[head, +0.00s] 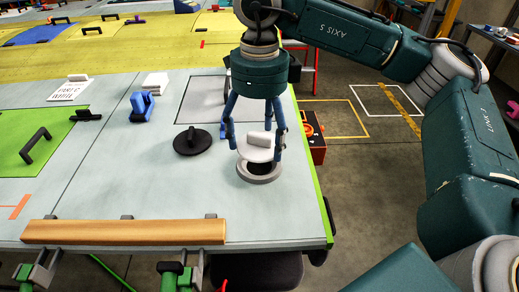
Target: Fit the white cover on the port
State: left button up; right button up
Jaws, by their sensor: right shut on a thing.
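My right gripper (257,139) comes down from above near the right end of the grey table. It is shut on the white cover (256,154), a round disc with a pale handle on top, with one finger at each side. The port (259,179) is a grey raised ring with a dark hole, directly below the cover. The cover hides the back of the ring, and the front of the dark hole still shows. I cannot tell whether the cover touches the ring. My left gripper is not in view.
A black round cover (192,142) with a handle lies left of the port. A blue clamp-like piece (143,106) and a white block (156,82) stand farther back. A wooden bar (125,232) runs along the front edge. The table (110,185) is clear between them.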

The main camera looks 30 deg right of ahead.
aim_at(260, 144)
notch_tip(260, 144, down, 4)
jog(key=shift+f+p, duration=0.1)
jog(key=shift+p, duration=0.35)
jog(key=shift+f, duration=0.2)
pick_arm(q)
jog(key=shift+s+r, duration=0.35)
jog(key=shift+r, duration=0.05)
pick_arm(e)
jog(key=shift+f+b, duration=0.2)
jog(key=shift+b, duration=0.1)
jog(key=o, duration=1.4)
jog(key=shift+c, duration=0.2)
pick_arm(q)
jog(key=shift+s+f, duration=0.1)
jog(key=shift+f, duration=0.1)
pick_arm(e)
jog(key=shift+r, duration=0.1)
